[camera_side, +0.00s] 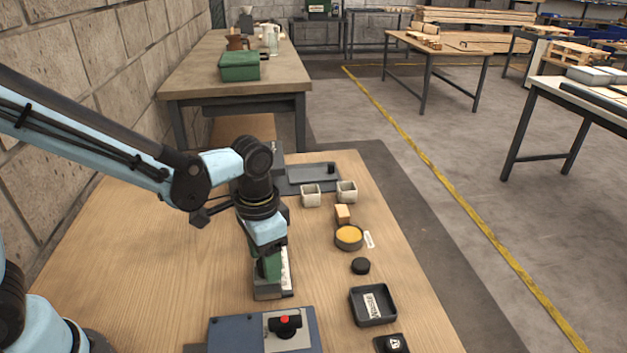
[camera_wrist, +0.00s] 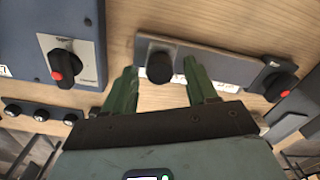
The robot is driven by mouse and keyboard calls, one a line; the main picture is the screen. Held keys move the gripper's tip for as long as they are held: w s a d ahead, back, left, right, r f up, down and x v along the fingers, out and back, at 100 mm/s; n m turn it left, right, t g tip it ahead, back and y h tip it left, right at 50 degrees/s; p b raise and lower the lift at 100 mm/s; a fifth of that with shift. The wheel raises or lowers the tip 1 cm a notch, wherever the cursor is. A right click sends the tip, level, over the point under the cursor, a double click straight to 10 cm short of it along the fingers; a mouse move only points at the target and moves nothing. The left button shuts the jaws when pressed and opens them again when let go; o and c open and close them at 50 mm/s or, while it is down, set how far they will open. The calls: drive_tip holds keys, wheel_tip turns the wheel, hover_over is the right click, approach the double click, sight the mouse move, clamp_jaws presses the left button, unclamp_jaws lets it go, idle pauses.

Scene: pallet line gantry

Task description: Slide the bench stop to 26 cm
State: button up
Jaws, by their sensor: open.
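The bench stop shows in the wrist view as a grey rail (camera_wrist: 215,59) with a pale scale strip along one edge. A round black knob (camera_wrist: 159,67) stands on it near the rail's left end. My gripper (camera_wrist: 160,72) is open, with its two green fingers on either side of the knob; I cannot tell whether they touch it. In the side view my gripper (camera_side: 268,272) points down over the rail (camera_side: 272,294) and hides the knob and much of the rail. The scale marks are too small to read.
A blue-grey box with a red-marked rotary knob (camera_side: 284,326) stands close by. A dark square tray (camera_side: 372,320), a black puck (camera_side: 361,266), a round dish (camera_side: 349,247), a wooden block (camera_side: 342,213) and two pale cups (camera_side: 310,200) lie right. Bare wood lies left.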

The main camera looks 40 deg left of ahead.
clamp_jaws()
drive_tip(key=shift+w+a, duration=1.45)
unclamp_jaws()
wheel_tip(320, 180, up, 12)
drive_tip(key=shift+r, duration=0.1)
drive_tip(key=s+a+f+n+t, duration=0.2)
drive_tip(key=s+a+n+t, duration=0.2)
drive_tip(key=s+a+t, duration=0.2)
drive_tip(key=shift+s+a+f+n+t, duration=0.35)
drive_tip(key=shift+s+t, duration=0.1)
drive_tip(key=shift+t, duration=0.15)
